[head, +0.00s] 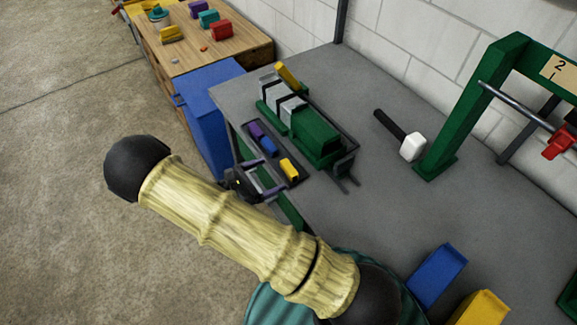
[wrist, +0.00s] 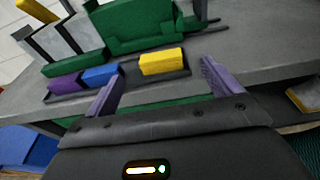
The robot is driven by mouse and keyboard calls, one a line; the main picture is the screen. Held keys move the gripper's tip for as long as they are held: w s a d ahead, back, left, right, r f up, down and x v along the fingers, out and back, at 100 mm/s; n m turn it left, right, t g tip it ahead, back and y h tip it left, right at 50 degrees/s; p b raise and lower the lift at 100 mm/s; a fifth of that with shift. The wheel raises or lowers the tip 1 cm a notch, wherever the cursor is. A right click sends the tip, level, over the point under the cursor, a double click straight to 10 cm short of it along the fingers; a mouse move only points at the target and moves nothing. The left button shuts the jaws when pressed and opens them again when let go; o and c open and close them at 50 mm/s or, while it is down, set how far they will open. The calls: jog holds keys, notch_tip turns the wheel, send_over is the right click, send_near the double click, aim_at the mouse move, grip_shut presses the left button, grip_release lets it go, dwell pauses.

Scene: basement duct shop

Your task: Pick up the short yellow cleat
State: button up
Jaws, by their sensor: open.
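The short yellow cleat (head: 289,169) lies at the near end of a dark shallow tray (head: 307,180) on the grey bench, beside a blue cleat (head: 268,146) and a purple cleat (head: 254,131). In the wrist view the yellow cleat (wrist: 162,62) sits beyond and between my two purple-grey fingers. My gripper (head: 272,175) is open and empty at the bench's front edge, just short of the tray. It also shows open in the wrist view (wrist: 160,76), its fingers apart from the cleat. No part of the cleat's top is hidden.
A green machine (head: 316,138) stands right behind the tray, with a yellow piece (head: 287,74) at its far end. A white-headed mallet (head: 411,147) and a green frame (head: 435,150) are to the right. Blue (head: 437,277) and yellow (head: 480,310) bins stand in front. Clear bench lies between.

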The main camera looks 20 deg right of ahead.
aim_at(289, 167)
jog(key=shift+x, duration=1.55)
jog(key=shift+d+p, duration=0.1)
jog(key=shift+p, duration=0.2)
jog(key=p+x, duration=0.2)
jog(key=x, duration=0.3)
jog(key=shift+f, duration=0.1)
jog(key=c, duration=1.1)
notch_tip(289, 167, up, 10)
jog(key=shift+b, duration=0.85)
